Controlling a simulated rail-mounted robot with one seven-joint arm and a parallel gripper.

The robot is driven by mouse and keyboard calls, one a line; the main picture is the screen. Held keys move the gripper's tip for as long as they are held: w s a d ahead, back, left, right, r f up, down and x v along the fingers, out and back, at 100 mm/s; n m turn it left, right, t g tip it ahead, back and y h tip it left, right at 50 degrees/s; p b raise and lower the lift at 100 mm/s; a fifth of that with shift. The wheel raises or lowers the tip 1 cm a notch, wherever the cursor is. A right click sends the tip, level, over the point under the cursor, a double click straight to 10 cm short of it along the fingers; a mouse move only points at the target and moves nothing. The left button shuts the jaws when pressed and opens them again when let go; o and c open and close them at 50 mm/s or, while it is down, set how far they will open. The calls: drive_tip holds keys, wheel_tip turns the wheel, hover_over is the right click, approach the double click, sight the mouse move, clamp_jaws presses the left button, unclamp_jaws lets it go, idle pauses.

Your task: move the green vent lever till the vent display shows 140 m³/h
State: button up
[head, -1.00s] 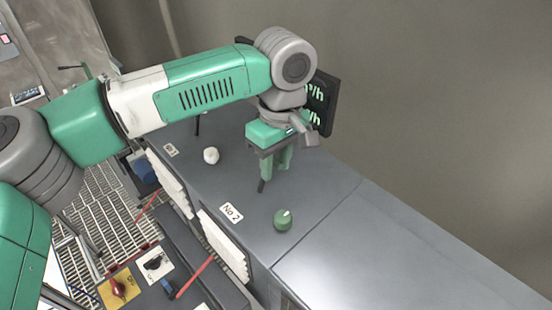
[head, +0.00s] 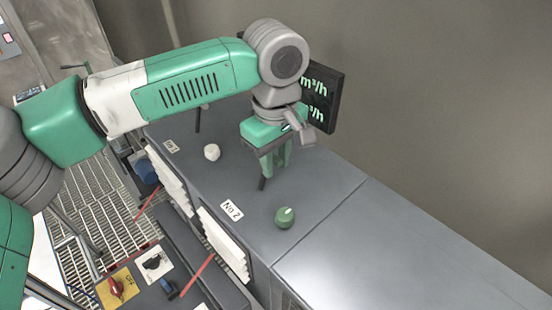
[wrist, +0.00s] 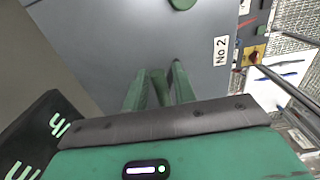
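The green vent lever cannot be made out clearly; it is largely hidden by my gripper (head: 267,176). My gripper points down at the grey cabinet top (head: 330,205), with a thin black piece (head: 262,184) showing just below its fingers. In the wrist view the two green fingers (wrist: 160,80) reach toward the cabinet top with a narrow green shape between them. Whether they grip it cannot be told. The black vent display (head: 322,97) stands behind my wrist. Only its green m³/h units show; its digits are hidden in the head view and outside the wrist view.
A green round knob (head: 285,217) stands on the cabinet near the No 2 label (head: 231,210). A white knob (head: 211,152) and a thin black upright piece (head: 197,120) are farther back. A red switch (head: 116,288) is at lower left. The cabinet top at right is clear.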

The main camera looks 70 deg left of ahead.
drive_tip(key=shift+o, duration=0.2)
wheel_tip(320, 180, up, 8)
drive_tip(key=shift+f+b, duration=0.1)
drive_tip(key=shift+b, duration=0.65)
